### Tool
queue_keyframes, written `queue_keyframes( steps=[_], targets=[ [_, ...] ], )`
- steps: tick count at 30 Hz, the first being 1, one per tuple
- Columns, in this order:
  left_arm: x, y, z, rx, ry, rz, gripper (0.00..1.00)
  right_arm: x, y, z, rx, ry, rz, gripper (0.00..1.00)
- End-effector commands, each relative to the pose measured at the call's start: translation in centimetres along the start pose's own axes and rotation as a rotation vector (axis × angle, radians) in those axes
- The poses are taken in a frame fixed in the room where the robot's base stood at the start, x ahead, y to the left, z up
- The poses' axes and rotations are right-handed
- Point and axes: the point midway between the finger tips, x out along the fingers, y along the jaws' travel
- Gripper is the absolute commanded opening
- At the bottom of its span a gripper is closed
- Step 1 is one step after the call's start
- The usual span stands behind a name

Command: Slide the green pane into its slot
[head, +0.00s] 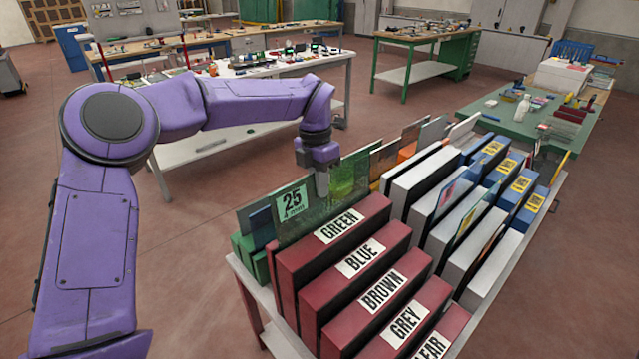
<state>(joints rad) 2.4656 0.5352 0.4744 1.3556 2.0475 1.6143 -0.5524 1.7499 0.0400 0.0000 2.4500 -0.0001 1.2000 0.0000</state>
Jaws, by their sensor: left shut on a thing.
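The green pane (347,182) is a see-through textured green sheet, upright and on edge just behind the red divider labelled GREEN (338,226). My left gripper (322,185) is shut on the pane near its top edge, with the arm reaching in from the left. The pane's lower part is hidden behind the GREEN divider, so I cannot tell how deep it sits. Red dividers labelled BLUE (360,259), BROWN (382,292) and GREY (404,326) stand in front of it. My right gripper is out of view.
A white workbench (205,146) and a green-topped bench (497,128) stand behind; open floor lies left.

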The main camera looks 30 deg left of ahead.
Motion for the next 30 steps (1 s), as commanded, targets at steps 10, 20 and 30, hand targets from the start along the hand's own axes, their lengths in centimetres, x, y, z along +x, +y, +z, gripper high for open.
queue_keyframes(
  steps=[10, 20, 30],
  targets=[
    [0.01, -0.01, 0.00, 0.000, 0.000, 0.000, 0.00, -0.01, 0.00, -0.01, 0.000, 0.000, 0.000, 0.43],
    [-0.50, -0.07, 0.01, 0.000, -0.001, -0.001, 0.00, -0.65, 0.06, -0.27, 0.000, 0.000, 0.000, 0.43],
    [-0.60, -0.05, 0.08, 0.001, -0.005, 0.003, 0.00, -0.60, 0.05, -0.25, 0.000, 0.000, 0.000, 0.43]
  ],
)
